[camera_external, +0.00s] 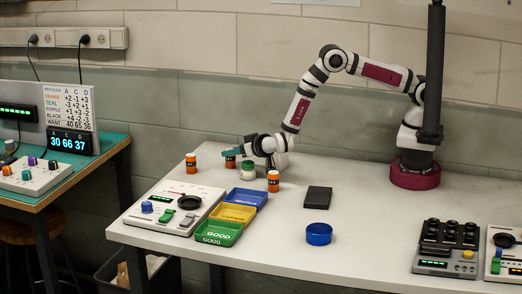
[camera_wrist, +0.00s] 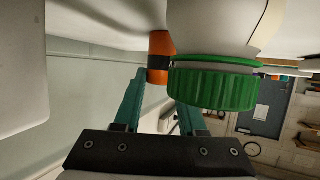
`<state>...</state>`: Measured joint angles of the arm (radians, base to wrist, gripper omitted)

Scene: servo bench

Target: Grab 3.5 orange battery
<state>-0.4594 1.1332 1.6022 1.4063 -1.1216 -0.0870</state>
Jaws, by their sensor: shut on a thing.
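In the wrist view the held battery (camera_wrist: 160,46) shows at the fingertips (camera_wrist: 158,80), with the right fingertip partly hidden by a green lid. Another orange battery (camera_external: 191,163) stands to the left, and one more (camera_external: 273,181) stands to the right, nearer the camera.
A white jar with a green lid (camera_wrist: 212,88) is very close to my fingers; the jar (camera_external: 247,170) also shows outside. Blue (camera_external: 240,205), yellow (camera_external: 222,220) and green (camera_external: 205,238) trays lie in front. A black block (camera_external: 318,197) and blue round dish (camera_external: 319,234) are to the right.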

